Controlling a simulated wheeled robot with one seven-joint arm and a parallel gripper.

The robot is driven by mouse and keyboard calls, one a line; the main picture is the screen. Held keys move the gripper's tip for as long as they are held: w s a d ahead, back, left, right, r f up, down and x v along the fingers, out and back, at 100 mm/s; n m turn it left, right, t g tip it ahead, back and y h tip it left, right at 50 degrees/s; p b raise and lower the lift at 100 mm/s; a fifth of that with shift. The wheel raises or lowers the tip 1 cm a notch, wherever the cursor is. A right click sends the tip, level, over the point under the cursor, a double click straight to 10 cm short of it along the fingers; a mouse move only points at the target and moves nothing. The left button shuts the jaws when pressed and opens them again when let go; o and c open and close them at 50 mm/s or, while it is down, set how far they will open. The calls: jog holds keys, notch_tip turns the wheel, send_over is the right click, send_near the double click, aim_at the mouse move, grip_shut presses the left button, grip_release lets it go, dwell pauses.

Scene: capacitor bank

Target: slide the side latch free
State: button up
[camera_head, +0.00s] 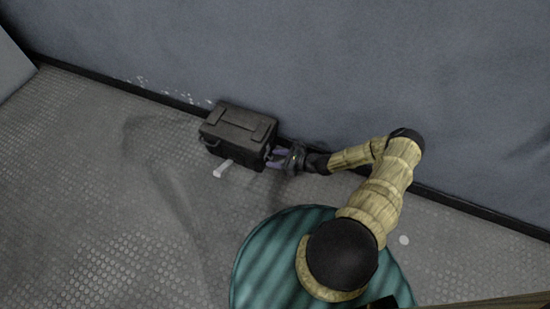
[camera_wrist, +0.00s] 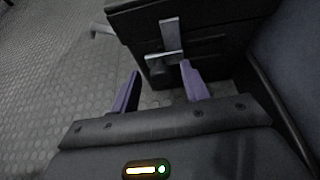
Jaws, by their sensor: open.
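The capacitor bank is a dark, boxy case (camera_head: 236,136) on the floor against the wall, with its lid on top. In the wrist view the case (camera_wrist: 215,28) fills the upper middle, and its side latch (camera_wrist: 170,36) shows as a pale upright strip with a light crossbar below it. My gripper (camera_head: 273,155) is at the right side of the case. In the wrist view my gripper (camera_wrist: 160,82) has its two purple fingers apart, with nothing held between them. The fingers point toward the latch area; whether the right finger touches the case I cannot tell.
A pale handle-like piece (camera_head: 222,168) sticks out from the front of the case over the floor. The blue-grey wall (camera_head: 330,70) runs close behind the case and my arm. The textured floor (camera_head: 100,200) to the left is clear.

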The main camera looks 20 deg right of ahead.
jog(key=p+v, duration=0.6)
jog(key=v, duration=1.1)
jog(key=shift+p, duration=0.3)
jog(key=shift+w, duration=0.15)
jog(key=s+a+r+n+g+h+p, duration=0.35)
jog(key=r+n, duration=0.55)
jog(key=r, duration=0.8)
jog(key=s+a+r+n+g+h+p, duration=0.1)
jog(key=s+a+r+n+h+p, duration=0.2)
jog(key=a+r+n, duration=1)
jog(key=s+d+r+n+g+h+p, duration=0.15)
jog(key=r+n+h+p, duration=0.3)
jog(key=r, duration=1.75)
notch_tip(320, 180, up, 37)
jog(key=p, duration=3.7)
jog(key=shift+w+a+y, duration=0.15)
jog(key=shift+y, duration=0.25)
